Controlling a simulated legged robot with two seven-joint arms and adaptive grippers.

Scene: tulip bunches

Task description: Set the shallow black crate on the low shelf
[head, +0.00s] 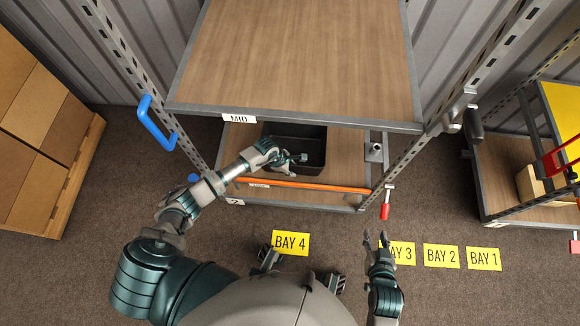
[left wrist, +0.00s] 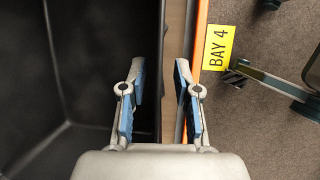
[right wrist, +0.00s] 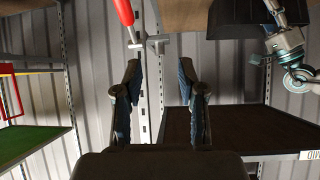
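The shallow black crate (head: 312,143) sits on the wooden low shelf (head: 345,150), below the MID shelf, behind an orange bar. My left gripper (head: 297,158) is at the crate's near side. In the left wrist view the open left gripper (left wrist: 158,95) has one finger over the crate's dark inside (left wrist: 75,75) and the other beyond its near wall, close to the orange bar. I cannot tell whether either finger touches the wall. My right gripper (head: 376,240) is open and empty in front of the rack; it also shows in the right wrist view (right wrist: 160,85).
The orange bar (head: 300,185) crosses the shelf front. The MID shelf (head: 300,60) overhangs it. A blue handle (head: 150,124) is on the left post and a red-handled pin (head: 385,210) hangs at the right post. Stacked boxes (head: 50,120) stand left. Floor before the rack is open.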

